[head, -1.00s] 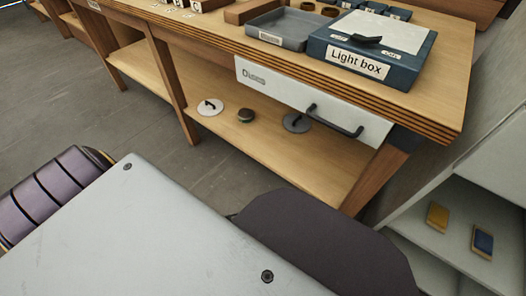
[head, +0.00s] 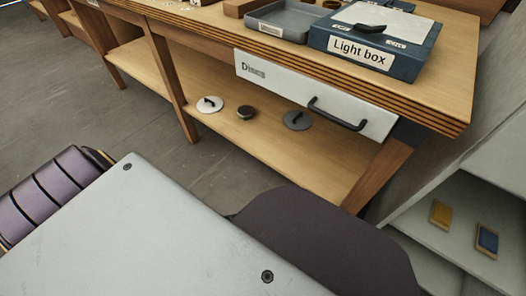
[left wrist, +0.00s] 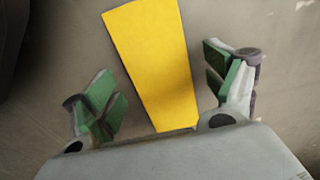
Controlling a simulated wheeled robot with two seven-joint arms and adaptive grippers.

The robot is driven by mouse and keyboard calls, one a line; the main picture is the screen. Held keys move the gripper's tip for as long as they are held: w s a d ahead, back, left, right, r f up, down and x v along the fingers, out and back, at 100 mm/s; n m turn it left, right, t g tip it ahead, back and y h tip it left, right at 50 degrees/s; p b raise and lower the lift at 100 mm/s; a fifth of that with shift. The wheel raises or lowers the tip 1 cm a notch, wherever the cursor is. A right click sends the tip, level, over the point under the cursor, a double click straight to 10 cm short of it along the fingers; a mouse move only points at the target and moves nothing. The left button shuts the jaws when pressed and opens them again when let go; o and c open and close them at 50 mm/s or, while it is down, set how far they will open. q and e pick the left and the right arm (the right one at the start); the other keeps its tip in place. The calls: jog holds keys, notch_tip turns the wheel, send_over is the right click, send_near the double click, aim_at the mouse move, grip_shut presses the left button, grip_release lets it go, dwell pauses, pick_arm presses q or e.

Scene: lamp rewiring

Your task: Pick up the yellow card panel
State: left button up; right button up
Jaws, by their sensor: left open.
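A flat yellow card panel (left wrist: 158,55) shows in the left wrist view, running from the top edge down between the fingers of my left gripper (left wrist: 165,90). The gripper is open, with green pads on both sides of the panel and visible gaps, so it does not hold it. Neither gripper shows in the head view.
A blue card (head: 487,240) is beside the yellow card on the pale shelf (head: 445,190). The wooden bench carries a light box (head: 365,45) and a grey tray (head: 283,22). A white drawer front (head: 285,85) with a black handle is under it.

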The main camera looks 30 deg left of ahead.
pick_arm(q)
jog(key=c, duration=1.1)
jog(key=shift+c, duration=0.2)
jog(key=shift+r, duration=0.25)
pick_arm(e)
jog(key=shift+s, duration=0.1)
